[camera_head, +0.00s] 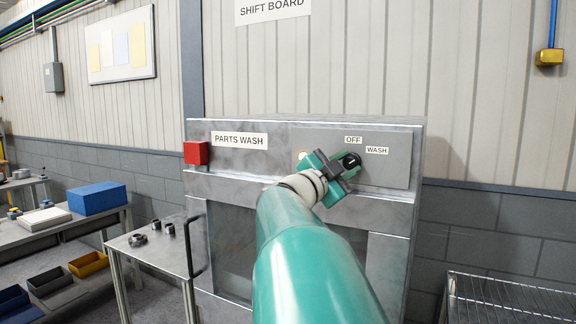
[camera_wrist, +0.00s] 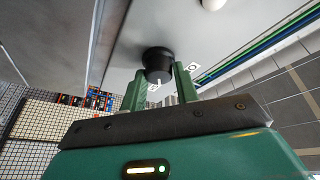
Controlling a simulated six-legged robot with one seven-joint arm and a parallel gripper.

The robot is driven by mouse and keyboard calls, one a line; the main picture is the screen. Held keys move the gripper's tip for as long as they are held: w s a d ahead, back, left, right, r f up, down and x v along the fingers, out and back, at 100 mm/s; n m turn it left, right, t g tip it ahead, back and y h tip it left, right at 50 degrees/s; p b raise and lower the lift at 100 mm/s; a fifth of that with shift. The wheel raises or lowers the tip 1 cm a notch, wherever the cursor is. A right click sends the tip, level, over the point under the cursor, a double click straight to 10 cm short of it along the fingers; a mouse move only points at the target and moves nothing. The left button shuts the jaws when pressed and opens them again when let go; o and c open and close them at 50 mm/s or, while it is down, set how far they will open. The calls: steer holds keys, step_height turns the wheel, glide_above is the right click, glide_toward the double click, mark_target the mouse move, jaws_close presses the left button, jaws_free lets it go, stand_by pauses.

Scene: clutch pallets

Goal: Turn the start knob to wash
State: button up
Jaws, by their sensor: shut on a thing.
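The PARTS WASH machine (camera_head: 230,165) stands against the wall, with a grey control panel (camera_head: 390,165) at its upper right. The start knob (camera_wrist: 157,58) is round and black, with a white pointer mark on its near side in the wrist view. My gripper (camera_head: 350,162) reaches the panel and is shut on the knob, with one green finger on each side (camera_wrist: 159,70).
A pale round lamp (camera_head: 302,155) sits left of my gripper on the panel. A red box (camera_head: 196,153) is on the machine's left edge. A small metal table (camera_head: 150,250) with dark parts stands at left, and a wire rack (camera_head: 510,295) at lower right.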

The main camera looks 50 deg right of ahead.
steer(key=shift+m, duration=0.7)
steer(key=o, duration=1)
steer(key=shift+d, duration=0.15)
steer(key=shift+c, duration=0.2)
steer(key=v, duration=1.4)
steer(key=shift+r, duration=0.2)
steer(key=shift+w, duration=0.1)
